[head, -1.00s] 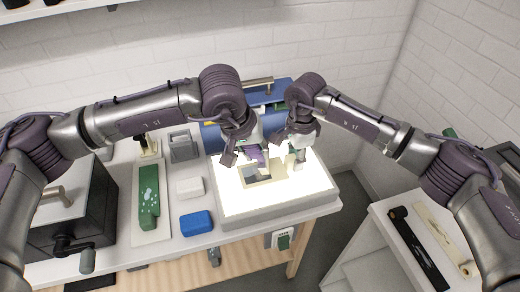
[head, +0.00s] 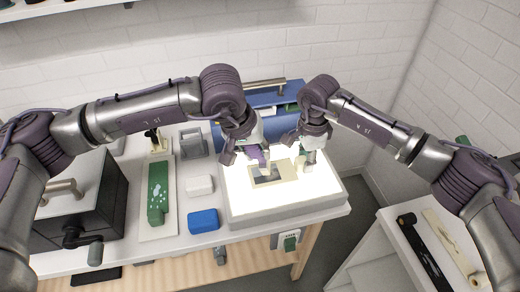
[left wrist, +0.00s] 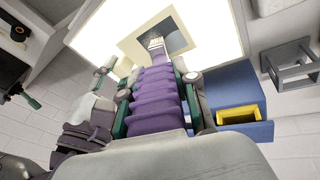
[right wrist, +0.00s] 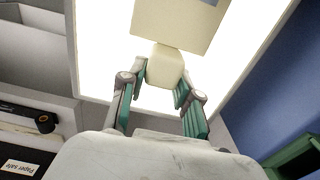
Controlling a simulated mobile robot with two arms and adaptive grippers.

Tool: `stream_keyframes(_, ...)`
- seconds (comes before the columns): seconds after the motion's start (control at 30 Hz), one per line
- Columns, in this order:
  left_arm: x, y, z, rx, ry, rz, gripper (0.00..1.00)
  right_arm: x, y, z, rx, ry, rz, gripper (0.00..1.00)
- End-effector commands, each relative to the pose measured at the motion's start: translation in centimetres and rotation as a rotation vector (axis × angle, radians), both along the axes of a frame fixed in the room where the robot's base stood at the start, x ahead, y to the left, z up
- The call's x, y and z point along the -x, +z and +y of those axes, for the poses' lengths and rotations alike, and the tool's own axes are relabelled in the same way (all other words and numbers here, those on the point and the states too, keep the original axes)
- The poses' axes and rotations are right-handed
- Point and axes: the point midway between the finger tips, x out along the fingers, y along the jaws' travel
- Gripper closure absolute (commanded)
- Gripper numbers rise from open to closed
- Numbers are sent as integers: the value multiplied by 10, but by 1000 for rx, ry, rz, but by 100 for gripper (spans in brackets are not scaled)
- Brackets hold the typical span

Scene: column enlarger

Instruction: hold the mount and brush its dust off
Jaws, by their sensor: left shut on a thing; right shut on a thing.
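The mount (head: 289,170) is a flat cream card with a dark window, over the bright light table; I cannot tell whether it touches the surface. My right gripper (head: 308,163) is shut on its cream tab, which shows between the fingers in the right wrist view (right wrist: 167,66). My left gripper (head: 249,153) is shut on a brush with a ribbed purple handle (left wrist: 155,100). The brush's pale bristle end (left wrist: 155,44) points at the mount's grey window in the left wrist view. Whether the bristles touch it, and any dust, cannot be made out.
The lit light table (head: 325,190) lies under both grippers, with a blue case (head: 272,98) behind it. To its left are a blue block (head: 204,220), a white block (head: 199,186) and a green thing (head: 158,192) on a pale board. A dark cranked box (head: 110,205) stands further left.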

Motion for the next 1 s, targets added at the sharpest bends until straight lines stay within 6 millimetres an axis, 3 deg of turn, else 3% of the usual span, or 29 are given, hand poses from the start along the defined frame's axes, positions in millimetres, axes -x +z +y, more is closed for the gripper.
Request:
stream_keyframes(0.33, 0, 0, 5, 1, -1, 0, 100, 0, 0, 0, 0, 0, 0, 100)
stream_keyframes(1.0, 1, 0, -13, 0, -2, -1, 100, 0, 0, 0, 0, 0, 0, 100)
